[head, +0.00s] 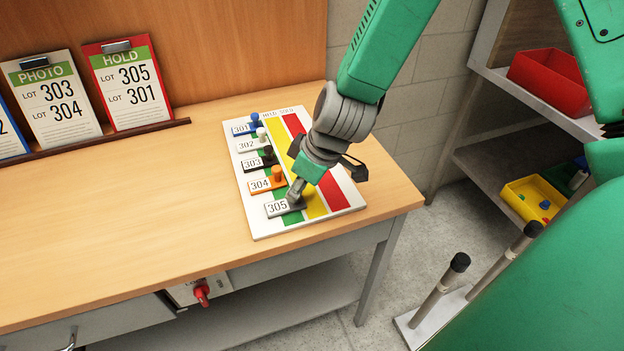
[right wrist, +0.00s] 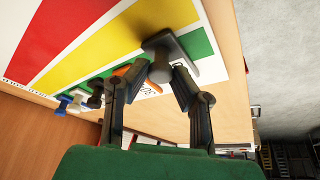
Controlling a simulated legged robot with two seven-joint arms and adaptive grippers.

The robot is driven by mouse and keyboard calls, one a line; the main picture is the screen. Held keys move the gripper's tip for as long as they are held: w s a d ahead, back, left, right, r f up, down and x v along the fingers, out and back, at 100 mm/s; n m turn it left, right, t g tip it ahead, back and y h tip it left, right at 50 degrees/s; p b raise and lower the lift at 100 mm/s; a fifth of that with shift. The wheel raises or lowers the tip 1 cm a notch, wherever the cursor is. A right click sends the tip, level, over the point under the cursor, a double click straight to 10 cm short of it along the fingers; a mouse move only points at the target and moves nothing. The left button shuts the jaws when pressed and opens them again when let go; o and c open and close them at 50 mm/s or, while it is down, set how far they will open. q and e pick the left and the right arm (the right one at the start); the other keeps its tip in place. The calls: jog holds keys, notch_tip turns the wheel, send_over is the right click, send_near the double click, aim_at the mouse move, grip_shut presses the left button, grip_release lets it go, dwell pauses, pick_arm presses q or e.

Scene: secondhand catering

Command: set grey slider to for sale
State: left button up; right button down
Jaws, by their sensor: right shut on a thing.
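The slider board (head: 346,202) lies on the wooden table with green, yellow and red stripes. Five-row labels 301 to 305 run down its left side. The grey slider, labelled 305 (head: 277,208), is in the row nearest me, over the green stripe. My right gripper (head: 295,196) is shut on its knob from above. In the right wrist view the grey knob (right wrist: 160,68) sits between the two fingertips, with the slider's plate over the green stripe. The gripper hides part of the yellow and red stripes in the head view. My left gripper is not in view.
Blue (head: 255,119), white (head: 261,134), black (head: 268,152) and orange (head: 277,173) knobs stand in the other rows, all at the green side. Lot cards (head: 125,85) lean at the back left. A shelf with red (head: 548,80) and yellow (head: 531,200) bins is at right.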

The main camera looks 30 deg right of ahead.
jog(key=shift+w+a, duration=0.2)
jog(key=shift+a, duration=0.4)
jog(key=shift+w+a, duration=0.15)
jog(key=shift+a, duration=0.4)
jog(key=shift+d, duration=0.1)
jog(key=c, duration=1.4)
grip_release()
jog(key=shift+a, duration=0.2)
jog(key=v, duration=1.1)
jog(key=shift+r, duration=0.45)
